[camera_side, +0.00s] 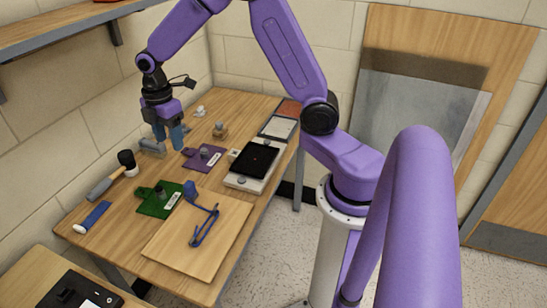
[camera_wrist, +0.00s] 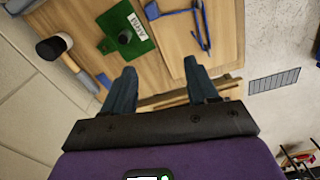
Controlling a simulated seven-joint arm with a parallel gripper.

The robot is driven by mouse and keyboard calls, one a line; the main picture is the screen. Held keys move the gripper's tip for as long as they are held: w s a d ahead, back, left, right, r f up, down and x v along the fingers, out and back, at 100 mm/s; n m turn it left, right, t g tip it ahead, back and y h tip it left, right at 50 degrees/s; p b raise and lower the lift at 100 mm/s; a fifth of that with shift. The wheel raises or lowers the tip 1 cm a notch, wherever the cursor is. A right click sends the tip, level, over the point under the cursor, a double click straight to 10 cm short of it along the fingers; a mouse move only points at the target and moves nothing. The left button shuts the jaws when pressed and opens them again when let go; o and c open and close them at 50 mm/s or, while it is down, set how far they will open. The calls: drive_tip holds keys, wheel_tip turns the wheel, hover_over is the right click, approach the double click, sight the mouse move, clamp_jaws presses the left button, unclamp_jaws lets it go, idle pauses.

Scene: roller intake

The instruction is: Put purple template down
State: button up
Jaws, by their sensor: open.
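Nothing shows between the fingers (camera_wrist: 160,82) in the wrist view. The side view does not make clear how high the fingertips are above the table.
A green template (camera_side: 153,207) lies nearer the front, beside a mallet (camera_side: 103,187) and a blue-handled tool (camera_side: 92,217). A wooden board (camera_side: 175,245) carries a blue clamp-like tool (camera_side: 205,228). A device with a black screen (camera_side: 256,160) stands right of the purple template.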

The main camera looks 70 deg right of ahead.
drive_tip(key=s+a+r+m, duration=0.1)
drive_tip(key=s+a+r, duration=0.1)
drive_tip(key=s, duration=1.3)
drive_tip(key=s+a+r+m, duration=0.2)
drive_tip(key=s+r, duration=0.1)
drive_tip(key=s, duration=1.2)
drive_tip(key=shift+s+a, duration=0.25)
drive_tip(key=shift+a, duration=0.1)
